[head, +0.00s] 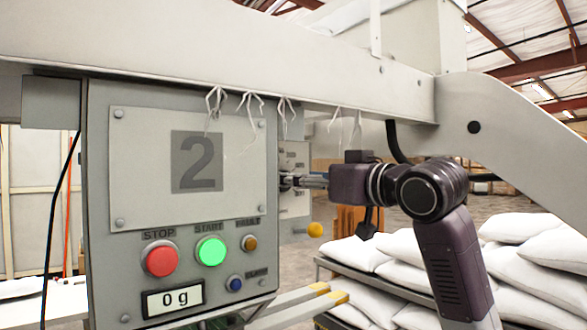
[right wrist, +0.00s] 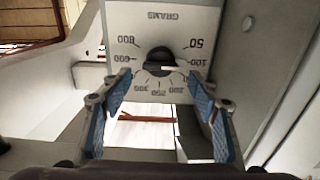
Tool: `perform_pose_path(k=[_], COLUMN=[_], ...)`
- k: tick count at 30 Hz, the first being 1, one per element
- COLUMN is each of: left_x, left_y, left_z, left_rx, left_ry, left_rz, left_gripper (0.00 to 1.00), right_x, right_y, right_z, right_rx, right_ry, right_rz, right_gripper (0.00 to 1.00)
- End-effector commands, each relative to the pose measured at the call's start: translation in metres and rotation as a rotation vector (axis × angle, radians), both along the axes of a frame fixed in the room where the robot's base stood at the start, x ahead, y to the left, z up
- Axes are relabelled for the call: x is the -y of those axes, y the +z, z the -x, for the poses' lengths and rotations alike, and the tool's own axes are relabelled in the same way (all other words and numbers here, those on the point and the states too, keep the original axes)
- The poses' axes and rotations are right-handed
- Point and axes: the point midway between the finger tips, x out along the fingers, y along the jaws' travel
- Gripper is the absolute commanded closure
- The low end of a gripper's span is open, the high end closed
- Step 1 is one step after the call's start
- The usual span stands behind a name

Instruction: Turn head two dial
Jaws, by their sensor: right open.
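The head two control box (head: 200,165) carries a plate with a large "2" and faces me in the head view. In the right wrist view the dial (right wrist: 160,58) is a black knob on a grey plate marked GRAMS, seen upside down. Its white pointer line points to the picture's right, near the 100 mark. My right gripper (right wrist: 160,82) is open, with a blue-padded finger on each side of the dial and apart from it. In the head view my right gripper (head: 302,181) is beside the box's right edge, partly hidden. The left gripper is not in view.
The box front has a red STOP button (head: 160,259), a lit green START button (head: 210,250) and a display (head: 173,298) reading 0 g. A pale beam (head: 250,75) runs above. White sacks (head: 390,262) lie stacked on the right below my arm.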

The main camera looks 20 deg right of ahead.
Motion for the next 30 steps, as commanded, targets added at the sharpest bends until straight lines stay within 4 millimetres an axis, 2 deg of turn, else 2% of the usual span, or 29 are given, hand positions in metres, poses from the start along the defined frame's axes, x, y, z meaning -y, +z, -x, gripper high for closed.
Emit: perform_pose_path(k=[1, 5, 8, 12, 15, 27, 30], left_x=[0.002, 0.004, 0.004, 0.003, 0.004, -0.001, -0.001], left_y=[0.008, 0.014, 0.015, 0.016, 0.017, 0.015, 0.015], left_z=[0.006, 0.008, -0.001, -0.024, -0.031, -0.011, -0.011], left_rx=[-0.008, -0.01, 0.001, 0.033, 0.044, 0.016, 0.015], left_ry=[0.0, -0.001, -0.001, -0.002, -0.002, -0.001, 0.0], left_rz=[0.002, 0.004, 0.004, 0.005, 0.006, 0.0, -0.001], left_gripper=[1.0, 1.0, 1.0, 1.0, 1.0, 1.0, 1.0], right_x=[-0.003, -0.007, -0.009, -0.009, -0.009, -0.009, -0.009], right_y=[0.003, 0.001, 0.0, -0.001, -0.001, -0.001, -0.001], right_z=[-0.008, -0.02, -0.024, -0.025, -0.025, -0.025, -0.025], right_rx=[-0.004, -0.004, -0.001, 0.0, 0.0, -0.001, -0.001], right_ry=[0.002, 0.001, 0.0, 0.0, 0.0, 0.0, 0.0], right_rz=[-0.001, -0.001, -0.001, 0.0, 0.0, 0.0, -0.002], right_gripper=[0.45, 0.45, 0.45, 0.45, 0.45, 0.87, 0.87])
